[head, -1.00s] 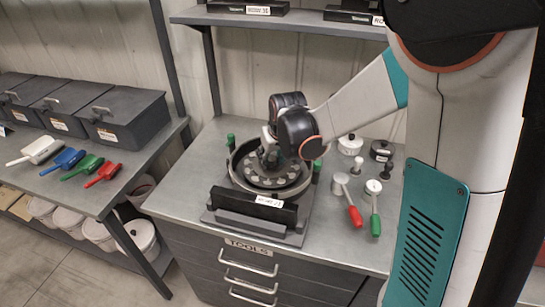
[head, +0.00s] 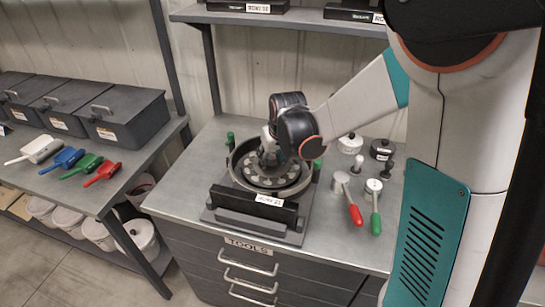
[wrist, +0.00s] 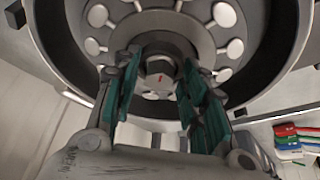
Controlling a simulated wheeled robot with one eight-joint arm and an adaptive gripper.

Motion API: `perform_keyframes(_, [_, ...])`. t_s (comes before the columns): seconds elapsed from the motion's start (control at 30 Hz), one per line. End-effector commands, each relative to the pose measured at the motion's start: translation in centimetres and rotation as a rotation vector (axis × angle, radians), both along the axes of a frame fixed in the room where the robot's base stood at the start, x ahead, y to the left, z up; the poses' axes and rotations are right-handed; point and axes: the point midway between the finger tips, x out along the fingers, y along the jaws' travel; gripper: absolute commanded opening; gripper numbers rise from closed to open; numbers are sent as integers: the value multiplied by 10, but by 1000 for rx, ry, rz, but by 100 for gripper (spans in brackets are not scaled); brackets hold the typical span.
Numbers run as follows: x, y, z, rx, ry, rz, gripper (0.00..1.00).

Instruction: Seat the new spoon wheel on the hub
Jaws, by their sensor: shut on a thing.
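The spoon wheel (head: 257,181) is a dark disc with pale round spoons around it. It lies inside the round seed meter housing (head: 236,166) on the bench. In the wrist view the wheel (wrist: 228,48) shows several pale discs inside the dark housing wall (wrist: 283,60). My gripper (head: 268,158) is above the wheel's middle. In the wrist view my gripper (wrist: 160,72) has its teal-padded fingers shut on the wheel's central boss (wrist: 157,68), which bears a red mark. The hub under the wheel is hidden, so I cannot tell how deep the wheel sits.
Green-topped posts (head: 230,139) flank the housing, and a labelled block (head: 254,207) stands in front. Scoops (head: 68,158) lie on the left bench.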

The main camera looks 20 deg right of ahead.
Motion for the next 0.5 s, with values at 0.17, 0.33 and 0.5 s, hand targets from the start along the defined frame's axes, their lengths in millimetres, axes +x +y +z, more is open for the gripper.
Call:
perform_keyframes(0.17, [0, 0, 0, 0, 0, 0, 0])
perform_keyframes(0.33, [0, 0, 0, 0, 0, 0, 0])
perform_keyframes(0.5, [0, 0, 0, 0, 0, 0, 60])
